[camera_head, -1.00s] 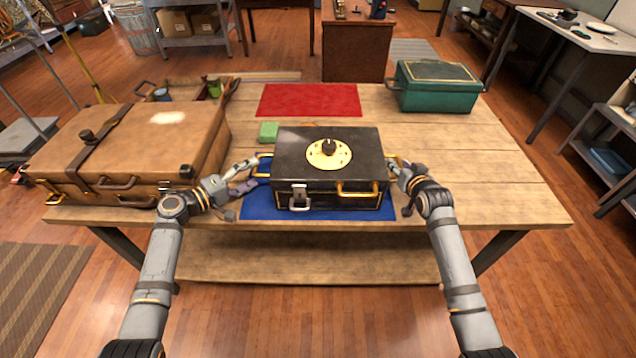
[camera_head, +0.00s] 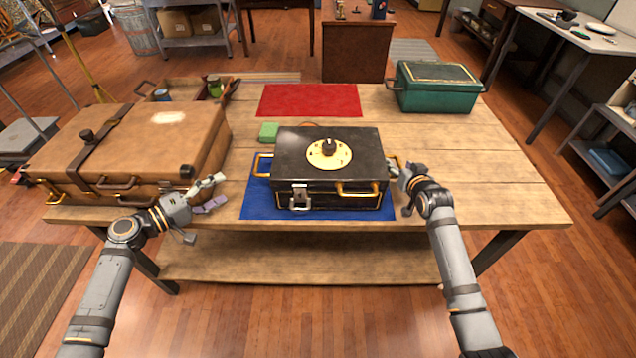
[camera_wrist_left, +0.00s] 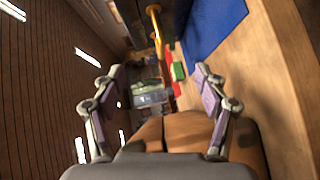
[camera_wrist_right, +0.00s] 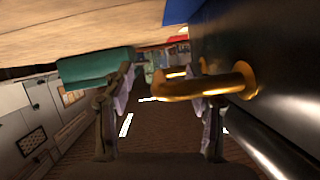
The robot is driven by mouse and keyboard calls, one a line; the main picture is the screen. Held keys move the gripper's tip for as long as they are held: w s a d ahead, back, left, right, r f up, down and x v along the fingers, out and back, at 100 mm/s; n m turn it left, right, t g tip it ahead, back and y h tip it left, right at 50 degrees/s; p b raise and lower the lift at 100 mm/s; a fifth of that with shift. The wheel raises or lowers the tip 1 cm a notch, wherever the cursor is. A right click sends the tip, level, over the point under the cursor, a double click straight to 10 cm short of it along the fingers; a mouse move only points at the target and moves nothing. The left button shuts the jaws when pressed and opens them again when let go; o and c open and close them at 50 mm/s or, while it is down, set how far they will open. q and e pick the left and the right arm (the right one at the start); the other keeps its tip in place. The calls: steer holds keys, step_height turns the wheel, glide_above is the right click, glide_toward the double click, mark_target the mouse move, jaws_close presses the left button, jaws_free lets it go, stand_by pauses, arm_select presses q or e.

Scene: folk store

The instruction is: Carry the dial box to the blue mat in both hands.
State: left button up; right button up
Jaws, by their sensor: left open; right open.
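The dial box (camera_head: 290,160) is black with gold handles and a cream dial on its lid. It rests on the blue mat (camera_head: 262,207), which shows around its left and front sides. My left gripper (camera_head: 218,193) is open and empty, left of the box and apart from its left handle (camera_head: 262,165). In the left wrist view my left gripper (camera_wrist_left: 155,85) has its fingers spread, with the blue mat (camera_wrist_left: 215,22) at upper right. My right gripper (camera_head: 395,168) is at the box's right side. In the right wrist view its open fingers (camera_wrist_right: 168,85) are around the gold right handle (camera_wrist_right: 215,87).
A brown suitcase (camera_head: 140,140) lies at the table's left. A red mat (camera_head: 308,100) is at the back, and a green toolbox (camera_head: 438,88) at back right. A small green block (camera_head: 268,131) sits behind the box. The table's right side is clear.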

steer(key=shift+o, duration=0.9)
steer(key=v, duration=1.2)
arm_select(q)
steer(key=shift+f, duration=0.1)
arm_select(e)
steer(key=shift+s+f, duration=0.1)
